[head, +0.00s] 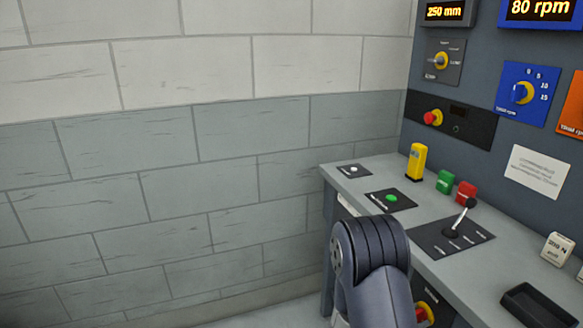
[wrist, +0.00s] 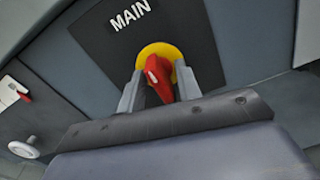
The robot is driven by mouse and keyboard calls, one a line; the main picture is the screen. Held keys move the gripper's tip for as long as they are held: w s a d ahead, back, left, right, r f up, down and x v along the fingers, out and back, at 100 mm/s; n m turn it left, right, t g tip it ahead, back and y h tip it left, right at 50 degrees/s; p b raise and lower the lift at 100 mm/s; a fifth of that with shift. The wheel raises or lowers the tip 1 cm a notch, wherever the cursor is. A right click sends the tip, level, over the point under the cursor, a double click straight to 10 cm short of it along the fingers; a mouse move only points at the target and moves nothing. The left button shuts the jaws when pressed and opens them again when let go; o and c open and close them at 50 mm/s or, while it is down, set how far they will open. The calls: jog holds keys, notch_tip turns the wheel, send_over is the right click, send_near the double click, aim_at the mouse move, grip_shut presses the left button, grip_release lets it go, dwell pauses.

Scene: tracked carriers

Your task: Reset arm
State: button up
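My gripper (wrist: 160,82) shows in the wrist view with its two grey fingers apart, one on each side of a red rotary handle (wrist: 159,80). The handle sits on a yellow disc on a dark panel (wrist: 110,38) labelled MAIN. The fingers look spread slightly wider than the handle; whether either touches it is hard to tell. In the head view my dark arm link reaches down in front of the console (head: 450,262), and my gripper is hidden. Part of a red and yellow knob (head: 424,314) shows low beside my arm.
The console top carries a green button (head: 391,198), a yellow block (head: 416,162), a lever (head: 464,213) and a black tray (head: 538,304). A block wall (head: 180,150) stands to the left. In the wrist view, a small white panel with a red switch (wrist: 20,92) is at left.

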jog(key=m+b, duration=0.1)
jog(key=m, duration=0.2)
jog(key=shift+f+m, duration=0.1)
jog(key=shift+m, duration=0.2)
jog(key=shift+m+b, duration=0.75)
jog(key=shift+m, duration=1.25)
